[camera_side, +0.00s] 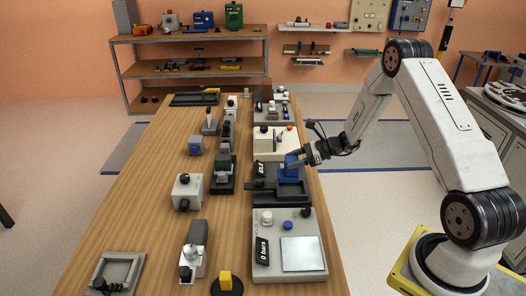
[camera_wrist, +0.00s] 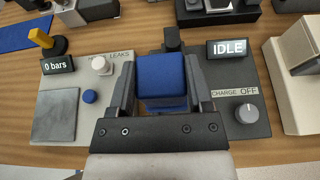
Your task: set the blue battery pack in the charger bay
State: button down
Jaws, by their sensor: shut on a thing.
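The blue battery pack (camera_wrist: 161,78) is clasped between the two fingers of my gripper (camera_wrist: 163,92) in the wrist view. It also shows in the side view (camera_side: 289,166), at the fingertips of my gripper (camera_side: 303,158). The pack is upright over the dark charger (camera_side: 291,191). Whether its base rests in the bay or hangs just above it cannot be told, as the fingers and pack hide the bay. The charger's display (camera_wrist: 226,50) reads IDLE, and its grey knob (camera_wrist: 246,113) sits beside a label reading CHARGE OFF.
A light grey leak tester (camera_side: 290,249) with a 0 bars display stands in front of the charger. A cream machine (camera_side: 278,143) stands behind it. Several fixtures and blocks line the table's middle. The table's left side is mostly clear.

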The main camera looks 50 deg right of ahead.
aim_at(297, 175)
jog(key=shift+d+f, duration=0.2)
jog(key=shift+d, duration=0.95)
jog(key=shift+f, duration=0.2)
jog(key=shift+f, duration=1.9)
jog(key=shift+f, duration=0.15)
jog(key=shift+f, duration=0.95)
jog(key=shift+f, duration=0.35)
grip_release()
jog(key=shift+s, duration=0.1)
